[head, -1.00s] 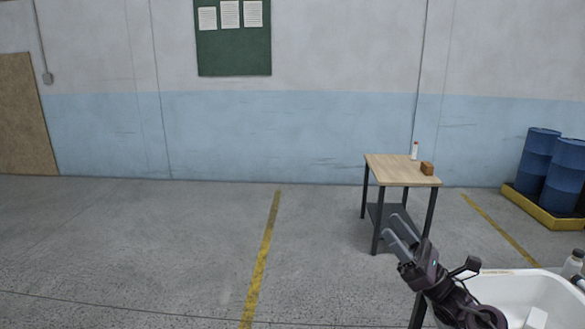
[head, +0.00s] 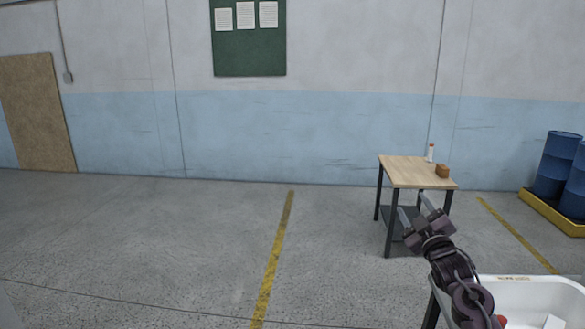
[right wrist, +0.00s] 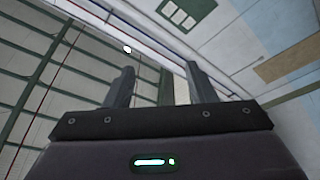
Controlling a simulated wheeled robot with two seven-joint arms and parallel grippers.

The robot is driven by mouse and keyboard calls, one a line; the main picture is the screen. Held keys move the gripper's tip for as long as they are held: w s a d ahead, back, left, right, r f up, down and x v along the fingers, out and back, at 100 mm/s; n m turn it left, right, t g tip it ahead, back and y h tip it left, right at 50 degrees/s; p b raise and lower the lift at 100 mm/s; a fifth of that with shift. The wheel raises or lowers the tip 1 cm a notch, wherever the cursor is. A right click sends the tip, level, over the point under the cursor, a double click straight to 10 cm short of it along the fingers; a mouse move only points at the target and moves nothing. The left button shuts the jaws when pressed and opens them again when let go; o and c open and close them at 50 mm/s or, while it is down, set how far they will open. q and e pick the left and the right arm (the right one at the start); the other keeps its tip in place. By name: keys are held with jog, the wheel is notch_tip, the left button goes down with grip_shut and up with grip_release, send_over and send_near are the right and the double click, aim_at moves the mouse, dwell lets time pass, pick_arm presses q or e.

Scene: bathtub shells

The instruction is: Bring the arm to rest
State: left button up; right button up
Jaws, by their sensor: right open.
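My right gripper (head: 415,212) is raised in the lower right of the head view, beside the white tub shell (head: 535,290). Its fingers point up and it is open and empty. In the right wrist view the two fingers of the gripper (right wrist: 160,85) stand apart with nothing between them. That view looks up at the ceiling and the upper wall. My left gripper is not in view.
A small wooden-topped table (head: 415,172) stands behind the gripper, with a white bottle (head: 430,153) and a brown block (head: 442,171) on it. Blue drums (head: 556,163) stand on a yellow pallet (head: 548,211) at far right. The floor at left and centre is clear.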

notch_tip(320, 180, down, 24)
jog(key=s+d+m+g+h+b, duration=0.2)
jog(key=m+g+h, duration=0.1)
jog(key=m+g, duration=0.3)
jog(key=s+a+f+g+b, duration=0.1)
jog(key=s+f, duration=0.4)
jog(key=f, duration=0.4)
jog(key=s+a+f+m+g+b, duration=0.15)
jog(key=s+f, duration=0.25)
jog(key=f, duration=0.6)
jog(key=s+f+g+b, duration=0.1)
jog(key=s+f+g, duration=0.1)
jog(key=s+f, duration=0.5)
jog(key=s+a+f+g+y+b, duration=0.1)
jog(key=s+a+f+g+b, duration=0.15)
jog(key=s+f, duration=1.35)
jog(key=s+a+f+g+b, duration=0.1)
jog(key=s+a+f+g, duration=0.25)
jog(key=s+f, duration=1.2)
jog(key=s+a+f+g+b, duration=0.1)
jog(key=s+f+g, duration=0.1)
jog(key=s, duration=1.4)
jog(key=shift+s+g, duration=0.25)
jog(key=shift+g, duration=0.4)
